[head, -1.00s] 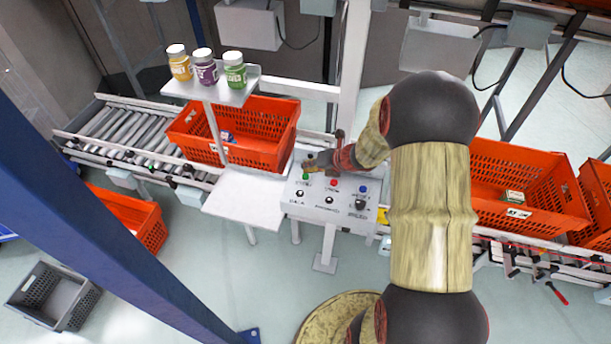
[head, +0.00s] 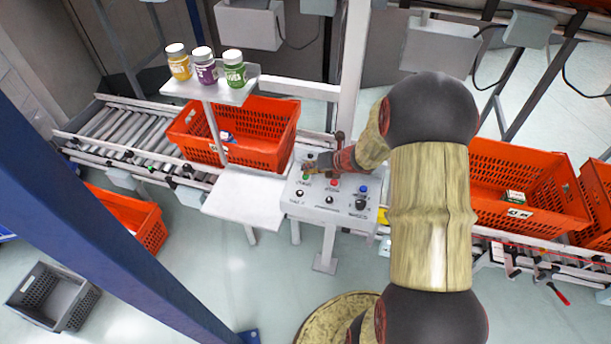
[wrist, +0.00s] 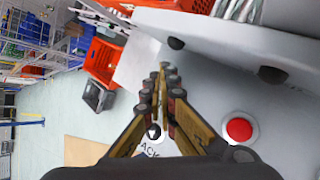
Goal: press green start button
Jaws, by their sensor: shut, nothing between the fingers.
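The grey control panel (head: 318,214) stands in the middle of the head view. Its small green button (head: 305,178) is near the upper left of the panel face, partly covered by my fingers. My gripper (head: 307,169) is shut and empty, its tips right at the green button. I cannot tell whether they touch it. In the wrist view my closed fingers (wrist: 164,68) reach over the panel and the green button is hidden. The red button (head: 333,184) is to the right of the green one; it also shows in the wrist view (wrist: 239,129).
A blue button (head: 364,189) and a black knob (head: 361,205) are on the panel's right. An orange tote (head: 260,150) stands behind left, below a shelf (head: 205,91) with three bottles. Another orange tote (head: 540,212) is at right. A white plate (head: 245,205) adjoins the panel's left.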

